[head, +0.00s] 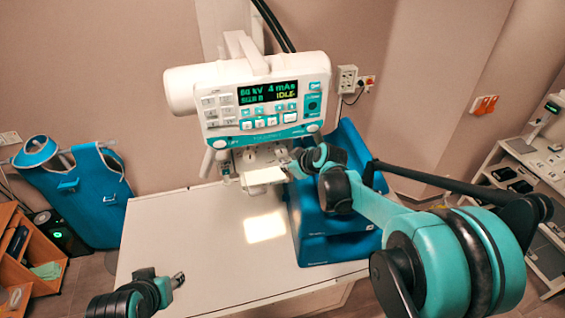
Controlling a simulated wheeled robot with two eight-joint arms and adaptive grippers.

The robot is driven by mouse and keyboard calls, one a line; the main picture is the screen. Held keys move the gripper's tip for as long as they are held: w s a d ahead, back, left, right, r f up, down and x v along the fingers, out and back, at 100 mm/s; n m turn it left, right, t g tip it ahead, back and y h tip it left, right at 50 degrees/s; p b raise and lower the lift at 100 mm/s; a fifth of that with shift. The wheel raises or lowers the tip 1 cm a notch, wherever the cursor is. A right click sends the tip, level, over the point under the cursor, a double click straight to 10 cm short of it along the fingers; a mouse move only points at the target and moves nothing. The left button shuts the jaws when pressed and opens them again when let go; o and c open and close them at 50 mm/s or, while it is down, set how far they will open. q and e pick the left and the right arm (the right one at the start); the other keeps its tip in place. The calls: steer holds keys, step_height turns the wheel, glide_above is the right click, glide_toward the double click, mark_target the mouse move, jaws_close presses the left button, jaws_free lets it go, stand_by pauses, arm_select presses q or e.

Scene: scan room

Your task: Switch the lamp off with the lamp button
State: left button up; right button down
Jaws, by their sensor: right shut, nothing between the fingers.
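The white x-ray unit (250,85) hangs over the table, with a lit display and rows of buttons on its front panel (265,118). Below the panel is a small white lamp housing (262,176). A bright patch of light (265,227) lies on the tabletop under it, so the lamp is on. I cannot pick out the lamp button at this size. My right gripper (288,161) is shut and empty, just right of the housing under the panel; I cannot tell if it touches. My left gripper (178,281) is low at the table's front left, away from the unit.
The white table (180,235) is mostly bare. A blue stand (315,245) is at its right, partly behind my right arm. A blue apron (80,195) hangs at the left, a wooden shelf (30,265) is beside it. A white cart (540,165) stands at the right.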

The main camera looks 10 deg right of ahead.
steer(key=shift+w, duration=0.4)
steer(key=shift+s, duration=0.15)
stand_by(0.4)
steer(key=shift+s, duration=0.75)
steer(key=s, duration=0.5)
steer(key=shift+d, duration=0.1)
steer(key=shift+f, duration=0.1)
stand_by(0.6)
